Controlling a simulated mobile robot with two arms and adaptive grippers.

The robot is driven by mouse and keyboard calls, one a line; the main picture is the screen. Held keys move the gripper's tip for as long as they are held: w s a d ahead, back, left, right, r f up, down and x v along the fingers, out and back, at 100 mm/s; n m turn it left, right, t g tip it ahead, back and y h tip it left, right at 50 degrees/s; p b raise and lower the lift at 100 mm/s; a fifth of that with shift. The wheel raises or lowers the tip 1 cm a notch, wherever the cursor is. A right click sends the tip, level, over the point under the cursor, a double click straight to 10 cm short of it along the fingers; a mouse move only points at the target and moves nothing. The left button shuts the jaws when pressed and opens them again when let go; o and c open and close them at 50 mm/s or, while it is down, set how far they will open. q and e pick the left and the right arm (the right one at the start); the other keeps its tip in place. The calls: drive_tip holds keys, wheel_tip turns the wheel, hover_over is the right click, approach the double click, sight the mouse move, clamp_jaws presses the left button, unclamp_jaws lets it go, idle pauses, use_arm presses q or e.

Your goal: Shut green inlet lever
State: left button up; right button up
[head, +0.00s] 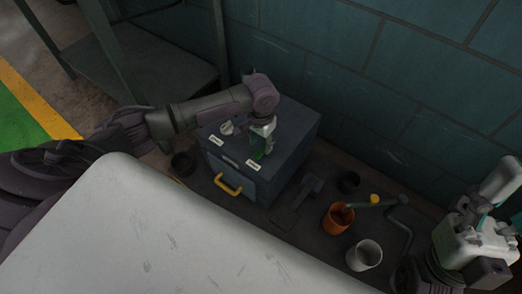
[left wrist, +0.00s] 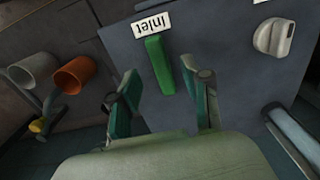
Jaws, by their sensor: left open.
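The green inlet lever (left wrist: 159,65) is on top of the blue-grey box, beside a white label reading "Inlet" (left wrist: 151,25). My left gripper (left wrist: 164,96) is open over the box top, with the lever just beyond and between its fingertips in the left wrist view. In the head view my left gripper (head: 262,145) points down at the lever, which it mostly hides. I cannot tell whether it touches the lever. My right gripper (head: 481,238) is at the far right of the head view, away from the box; its finger state is unclear.
The box (head: 299,128) has a white knob (left wrist: 273,37) and a yellow front handle (head: 227,185). An orange cup (head: 337,219), a white cup (head: 364,255) and a crank with a yellow knob (head: 374,199) stand to its right. A wall rises behind.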

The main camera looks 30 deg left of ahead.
sight(261, 151)
use_arm(q)
drive_tip(key=shift+f+b, duration=0.75)
drive_tip(key=shift+f, duration=1.1)
drive_tip(key=shift+c, duration=0.2)
clamp_jaws()
